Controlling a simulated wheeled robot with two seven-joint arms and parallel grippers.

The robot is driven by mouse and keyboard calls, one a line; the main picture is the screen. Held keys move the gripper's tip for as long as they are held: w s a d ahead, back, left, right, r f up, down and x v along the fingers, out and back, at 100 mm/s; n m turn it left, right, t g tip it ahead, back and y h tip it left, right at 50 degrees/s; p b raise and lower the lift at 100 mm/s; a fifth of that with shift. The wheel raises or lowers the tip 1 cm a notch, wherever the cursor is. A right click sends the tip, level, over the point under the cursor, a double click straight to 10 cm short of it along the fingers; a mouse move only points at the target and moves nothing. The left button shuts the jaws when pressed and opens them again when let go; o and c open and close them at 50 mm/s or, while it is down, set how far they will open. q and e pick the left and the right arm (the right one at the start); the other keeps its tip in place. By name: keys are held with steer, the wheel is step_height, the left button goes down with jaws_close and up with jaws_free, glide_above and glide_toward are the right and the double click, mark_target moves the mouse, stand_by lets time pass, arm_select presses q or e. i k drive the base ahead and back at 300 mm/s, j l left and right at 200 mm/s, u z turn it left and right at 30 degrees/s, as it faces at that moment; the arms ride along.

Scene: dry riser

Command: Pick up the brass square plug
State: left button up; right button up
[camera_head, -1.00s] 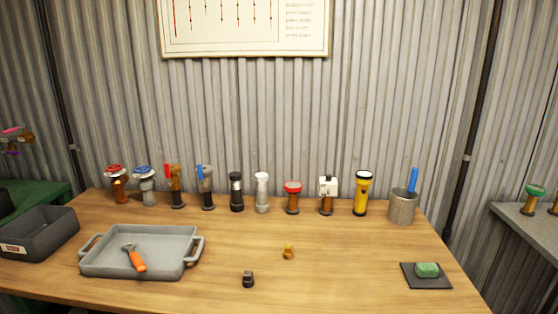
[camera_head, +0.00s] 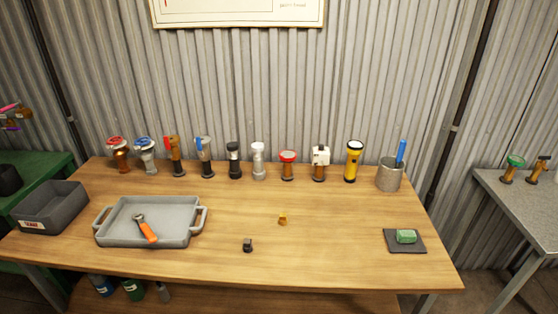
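A small brass-coloured plug (camera_head: 283,219) stands on the open middle of the wooden table (camera_head: 335,255). It looks blocky, but it is too small to tell its exact shape. A small dark plug (camera_head: 248,245) stands nearer the table's front edge, a little to its left, and the two are apart. Neither of my grippers shows in the head view.
A grey tray (camera_head: 112,237) with an orange-handled tool (camera_head: 146,230) lies at left, beside a dark bin (camera_head: 60,212). Several valves and a yellow torch (camera_head: 353,162) line the back. A metal cup (camera_head: 389,176) and a green sponge on a dark mat (camera_head: 393,245) are at right.

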mark_target(282, 219)
steer(key=i+j+u, duration=0.3)
steer(key=i+j, duration=0.4)
steer(key=i, duration=0.15)
